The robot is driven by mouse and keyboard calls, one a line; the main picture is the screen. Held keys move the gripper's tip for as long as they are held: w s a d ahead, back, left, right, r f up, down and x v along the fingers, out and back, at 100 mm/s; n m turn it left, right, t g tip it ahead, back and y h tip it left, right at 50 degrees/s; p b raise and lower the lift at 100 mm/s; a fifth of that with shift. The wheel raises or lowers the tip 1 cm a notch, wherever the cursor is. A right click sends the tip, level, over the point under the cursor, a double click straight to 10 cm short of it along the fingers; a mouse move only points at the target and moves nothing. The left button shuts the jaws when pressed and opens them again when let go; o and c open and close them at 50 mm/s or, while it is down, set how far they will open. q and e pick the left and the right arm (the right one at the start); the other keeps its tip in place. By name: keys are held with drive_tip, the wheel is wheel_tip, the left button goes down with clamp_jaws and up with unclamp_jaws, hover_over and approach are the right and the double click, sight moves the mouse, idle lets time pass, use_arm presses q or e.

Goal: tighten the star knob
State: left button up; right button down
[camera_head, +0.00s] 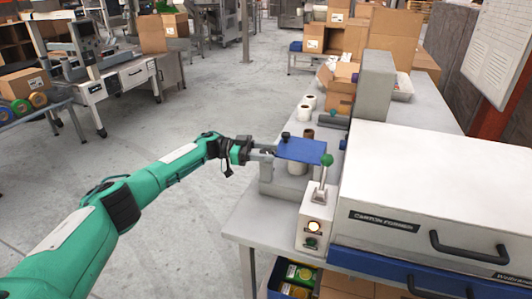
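A small dark knob (285,136), which looks like the star knob, stands at the back left corner of a blue plate (302,150) on a grey fixture at the near left end of the bench. Its lobes are too small to make out. My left gripper (271,152) reaches in from the left, just left of the blue plate and slightly below the knob. Its two grey fingers look apart, with nothing seen between them. Whether a fingertip touches the fixture cannot be told. My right gripper is not in view.
A control box (314,224) with a green-tipped lever (326,160) stands in front of the fixture. A large white carton former (440,185) fills the right of the bench (262,212). White rolls (304,111) stand behind.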

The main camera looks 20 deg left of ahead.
use_arm(q)
drive_tip(key=shift+o, duration=0.9)
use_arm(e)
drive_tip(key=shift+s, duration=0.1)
use_arm(q)
drive_tip(key=shift+a, duration=0.25)
drive_tip(key=s+a+b, duration=0.1)
drive_tip(key=a+b, duration=0.3)
drive_tip(key=a, duration=0.9)
drive_tip(key=shift+s, duration=0.4)
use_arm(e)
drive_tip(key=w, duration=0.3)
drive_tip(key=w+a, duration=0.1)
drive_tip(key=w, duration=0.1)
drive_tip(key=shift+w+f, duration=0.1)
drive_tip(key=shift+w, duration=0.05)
use_arm(q)
drive_tip(key=shift+a, duration=0.15)
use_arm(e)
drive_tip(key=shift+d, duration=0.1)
